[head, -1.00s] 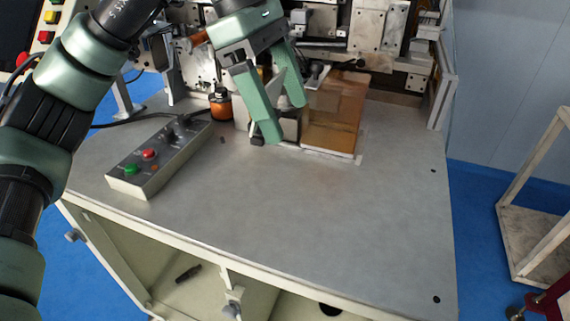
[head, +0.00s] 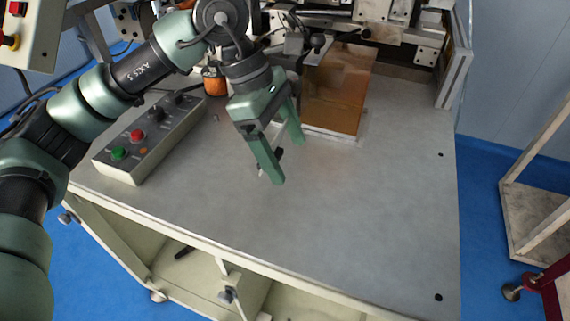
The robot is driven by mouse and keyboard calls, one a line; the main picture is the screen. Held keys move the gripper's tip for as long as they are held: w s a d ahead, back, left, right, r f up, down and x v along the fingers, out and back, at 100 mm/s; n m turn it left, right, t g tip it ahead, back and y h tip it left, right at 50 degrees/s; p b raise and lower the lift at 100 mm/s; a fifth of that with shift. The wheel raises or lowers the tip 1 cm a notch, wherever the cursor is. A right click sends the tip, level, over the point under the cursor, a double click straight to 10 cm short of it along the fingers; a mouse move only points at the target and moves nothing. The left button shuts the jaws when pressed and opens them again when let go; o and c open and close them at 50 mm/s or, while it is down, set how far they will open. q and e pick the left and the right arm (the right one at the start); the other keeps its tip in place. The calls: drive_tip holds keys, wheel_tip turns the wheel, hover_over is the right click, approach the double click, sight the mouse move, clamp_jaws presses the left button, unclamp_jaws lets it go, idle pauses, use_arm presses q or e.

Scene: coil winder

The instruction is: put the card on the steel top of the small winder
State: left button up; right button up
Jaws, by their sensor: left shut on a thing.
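My left gripper (head: 288,160) is above the steel top (head: 370,215) of the small winder, left of its middle and in front of the amber plate. It is shut on a thin pale thing, which I take to be the card (head: 273,131). The card shows only as a narrow strip between the fingers; most of it is hidden. I cannot tell how far it is from the steel top. My right gripper is not in view.
A control box (head: 150,138) with red and green buttons lies on the left of the top. An amber plate (head: 338,95) and the winder mechanism stand at the back. An orange spool (head: 214,82) is behind the box. The middle, right and front are bare.

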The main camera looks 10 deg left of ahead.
use_arm(q)
drive_tip(key=shift+f, duration=0.6)
wheel_tip(320, 180, down, 3)
drive_tip(key=shift+f, duration=0.2)
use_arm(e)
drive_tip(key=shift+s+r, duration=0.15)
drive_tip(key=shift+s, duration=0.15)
use_arm(q)
drive_tip(key=shift+f, duration=0.2)
drive_tip(key=o, duration=1.3)
drive_tip(key=shift+r, duration=0.2)
drive_tip(key=v, duration=1.2)
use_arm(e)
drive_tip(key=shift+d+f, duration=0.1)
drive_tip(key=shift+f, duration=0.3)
